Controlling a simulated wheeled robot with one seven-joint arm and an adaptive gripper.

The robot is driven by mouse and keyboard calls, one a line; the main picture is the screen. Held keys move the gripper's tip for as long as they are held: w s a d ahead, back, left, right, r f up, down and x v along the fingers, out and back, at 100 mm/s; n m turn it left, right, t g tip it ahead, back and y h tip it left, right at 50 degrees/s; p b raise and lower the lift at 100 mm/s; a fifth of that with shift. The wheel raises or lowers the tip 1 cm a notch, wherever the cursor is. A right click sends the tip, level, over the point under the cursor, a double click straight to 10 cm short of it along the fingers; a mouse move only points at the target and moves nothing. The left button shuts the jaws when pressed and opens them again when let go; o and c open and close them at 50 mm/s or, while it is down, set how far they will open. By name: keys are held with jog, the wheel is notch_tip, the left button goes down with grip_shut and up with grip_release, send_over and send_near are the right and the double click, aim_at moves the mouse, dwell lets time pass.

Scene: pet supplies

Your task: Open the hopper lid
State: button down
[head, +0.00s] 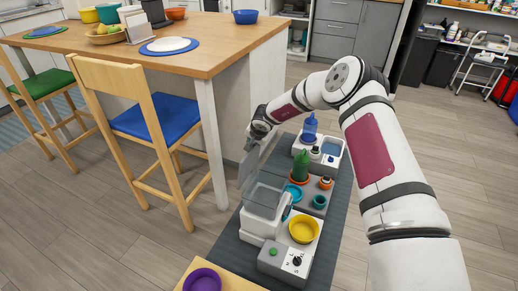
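The pet feeder's hopper (262,206) is a clear-sided white box on the grey mat, left of the yellow bowl. Its translucent lid (254,168) stands raised and tilted at the hopper's far left side, so the hopper's top looks uncovered. My gripper (254,140) is at the lid's upper edge, reaching in from above and behind. It overlaps the lid in the head view, and I cannot tell whether it touches it. The fingers are small and partly hidden, so their opening is unclear.
A yellow bowl (303,229) and a panel with a green button and black knob (297,261) adjoin the hopper. Green and blue bottles (309,127) stand farther back on the mat (333,215). A wooden counter (215,52) and blue-seated stool (155,117) are left.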

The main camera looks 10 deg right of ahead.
jog(key=shift+w+a+b, duration=0.3)
jog(key=shift+w+a, duration=0.15)
jog(key=shift+a, duration=0.25)
jog(key=shift+w+a+b, duration=0.3)
jog(key=shift+w+a, duration=0.1)
jog(key=shift+a, duration=0.25)
jog(key=c, duration=1.8)
grip_release()
jog(key=shift+f, duration=0.1)
jog(key=shift+o, duration=0.2)
jog(key=v, duration=1.2)
jog(key=shift+w, duration=0.1)
